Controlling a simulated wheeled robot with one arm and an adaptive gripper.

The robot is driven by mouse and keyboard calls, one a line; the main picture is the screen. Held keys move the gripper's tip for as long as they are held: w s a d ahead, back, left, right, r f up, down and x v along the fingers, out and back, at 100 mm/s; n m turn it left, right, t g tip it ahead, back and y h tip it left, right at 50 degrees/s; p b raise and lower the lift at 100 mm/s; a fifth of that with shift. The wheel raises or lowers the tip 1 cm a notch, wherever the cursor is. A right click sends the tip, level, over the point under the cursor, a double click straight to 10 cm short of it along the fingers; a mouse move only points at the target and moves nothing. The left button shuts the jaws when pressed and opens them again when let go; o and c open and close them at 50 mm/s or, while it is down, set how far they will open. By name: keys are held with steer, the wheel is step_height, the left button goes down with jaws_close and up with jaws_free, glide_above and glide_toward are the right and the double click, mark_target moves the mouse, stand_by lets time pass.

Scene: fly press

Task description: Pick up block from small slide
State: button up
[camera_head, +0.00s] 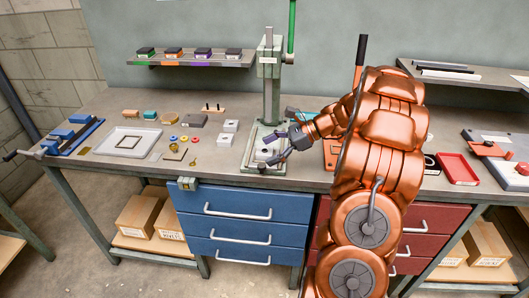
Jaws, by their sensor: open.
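My gripper (270,150) is open, low over the pale base plate (250,158) of the press at the bench's front edge. Its dark fingers point left and one sits lower than the other. The press's grey column (269,75) rises behind it, with a green handle (292,28) at the top. A small slide and a block on it cannot be told apart with certainty; my fingers and wrist cover part of the base plate. I see nothing clearly held between the fingers.
Left of the press lie white blocks (231,126), a dark grey block (193,120), small coloured parts and a white tray (127,140). A blue vise-like tool (72,136) stands far left. A red tray (457,169) lies right of my arm. A shelf (215,61) hangs behind.

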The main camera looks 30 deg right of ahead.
mark_target(267, 150)
steer(key=d+m+t, duration=0.1)
steer(key=d, duration=0.1)
steer(key=d+m, duration=0.1)
steer(key=d, duration=0.2)
steer(key=d+f+m+t, duration=0.1)
steer(key=d, duration=0.1)
steer(key=shift+w+d+t, duration=0.3)
steer(key=shift+d, duration=0.1)
steer(key=shift+w+f, duration=0.1)
steer(key=shift+w, duration=0.05)
steer(key=shift+p+x, duration=0.55)
steer(key=shift+x, duration=0.55)
steer(key=shift+f+p+x, duration=0.2)
steer(key=shift+p+x, duration=0.3)
steer(key=shift+x, duration=0.8)
steer(key=shift+f+p+x, duration=0.15)
steer(key=shift+p+x, duration=0.35)
steer(key=shift+x, duration=0.8)
steer(key=shift+d, duration=0.15)
steer(key=c, duration=1.4)
